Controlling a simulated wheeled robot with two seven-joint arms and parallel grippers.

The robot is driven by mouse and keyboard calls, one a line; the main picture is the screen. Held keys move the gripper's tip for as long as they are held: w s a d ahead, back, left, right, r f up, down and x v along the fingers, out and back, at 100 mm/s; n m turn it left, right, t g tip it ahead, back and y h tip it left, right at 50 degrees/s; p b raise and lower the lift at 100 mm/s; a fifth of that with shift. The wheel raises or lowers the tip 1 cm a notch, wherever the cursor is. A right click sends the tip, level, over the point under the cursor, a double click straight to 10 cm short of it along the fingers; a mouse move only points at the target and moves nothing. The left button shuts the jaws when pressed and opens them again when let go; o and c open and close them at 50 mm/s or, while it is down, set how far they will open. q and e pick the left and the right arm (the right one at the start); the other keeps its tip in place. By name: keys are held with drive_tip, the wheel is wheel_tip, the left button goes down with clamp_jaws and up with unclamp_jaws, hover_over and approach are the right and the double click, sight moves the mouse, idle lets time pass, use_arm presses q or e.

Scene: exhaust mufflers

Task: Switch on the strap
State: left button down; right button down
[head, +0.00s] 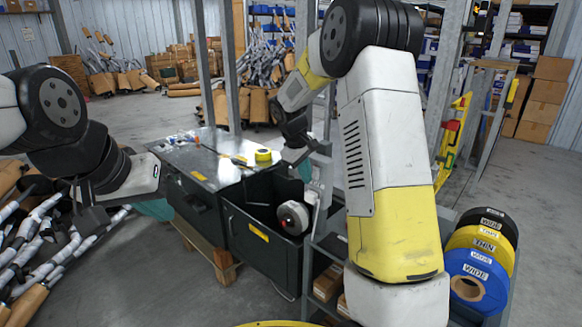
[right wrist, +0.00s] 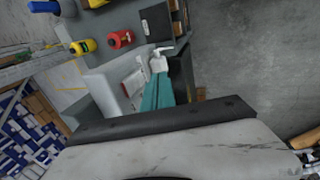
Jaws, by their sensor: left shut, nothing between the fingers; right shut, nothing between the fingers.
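I cannot pick out a strap or its switch with certainty. A white and dark round reel (head: 292,218) shows inside the open black bin (head: 262,250) in the head view. A pale upright piece (head: 314,192) stands beside it at the bin's right edge. My right gripper (head: 296,156) is shut and empty above the bin's back right part, apart from the reel. My left gripper (head: 88,215) is shut and empty at the left, over the pile of mufflers.
A metal workbench (head: 210,160) with a yellow tape (head: 263,155) stands left of the bin. Wrapped mufflers (head: 45,250) lie at the left. Black, yellow and blue spools (head: 475,275) stand at the right. Metal posts rise behind the bench.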

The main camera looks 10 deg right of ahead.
sight(316, 173)
drive_tip(key=shift+w+d+f, duration=0.1)
drive_tip(key=shift+w+d, duration=0.55)
drive_tip(key=shift+d, duration=0.2)
drive_tip(key=shift+w+d+f, duration=0.15)
drive_tip(key=shift+w+d, duration=0.05)
drive_tip(key=shift+d, duration=0.05)
